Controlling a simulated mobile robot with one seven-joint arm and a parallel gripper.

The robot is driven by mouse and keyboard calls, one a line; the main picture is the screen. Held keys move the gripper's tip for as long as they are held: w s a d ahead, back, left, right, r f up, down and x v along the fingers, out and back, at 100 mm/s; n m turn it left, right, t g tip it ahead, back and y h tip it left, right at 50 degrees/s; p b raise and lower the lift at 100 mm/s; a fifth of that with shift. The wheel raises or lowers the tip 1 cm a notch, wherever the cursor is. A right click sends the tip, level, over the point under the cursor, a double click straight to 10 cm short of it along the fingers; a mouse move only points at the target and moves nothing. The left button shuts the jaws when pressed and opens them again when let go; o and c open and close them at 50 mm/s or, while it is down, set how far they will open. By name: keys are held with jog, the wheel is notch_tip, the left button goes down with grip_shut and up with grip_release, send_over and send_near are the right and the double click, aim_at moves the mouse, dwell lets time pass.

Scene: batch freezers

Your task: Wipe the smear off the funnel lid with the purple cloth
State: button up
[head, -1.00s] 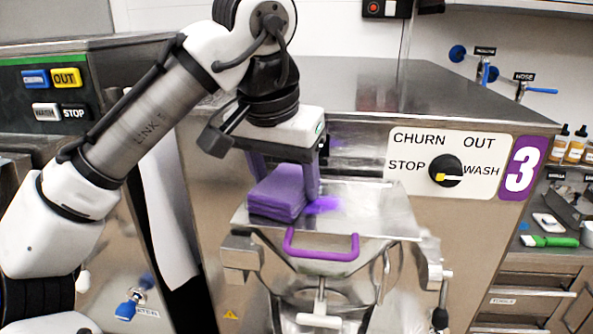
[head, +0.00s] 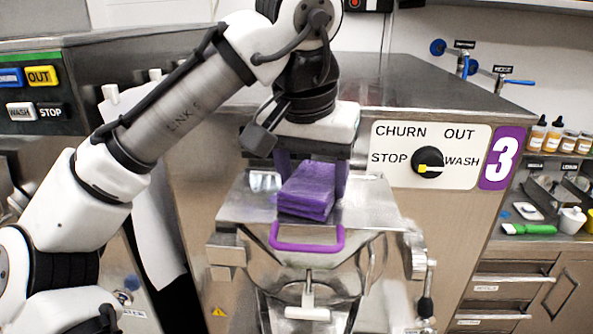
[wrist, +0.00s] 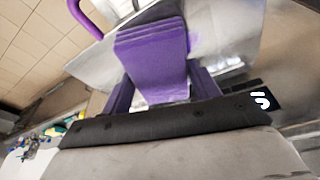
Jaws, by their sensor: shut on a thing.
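My gripper (head: 312,182) points down with its purple fingers shut on the folded purple cloth (head: 307,192). The cloth is a thick stack, low over the steel funnel lid (head: 375,206), near its front middle. It appears to rest on the lid, but I cannot be sure of contact. The lid has a purple loop handle (head: 307,247) at its front edge, just below the cloth. In the wrist view the cloth (wrist: 155,50) sits between both fingers with the shiny lid (wrist: 225,35) behind it. No smear shows clearly now; the cloth hides part of the lid.
The machine's front panel carries a churn/wash knob (head: 428,162) and a purple number 3 sign (head: 502,158) behind and right of the lid. A lever (head: 426,300) hangs at the right of the funnel.

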jog(key=shift+d, duration=0.85)
jog(key=shift+r, duration=3)
jog(key=shift+r, duration=0.1)
jog(key=shift+r, duration=1.4)
jog(key=shift+w+a, duration=0.1)
jog(key=shift+a, duration=0.05)
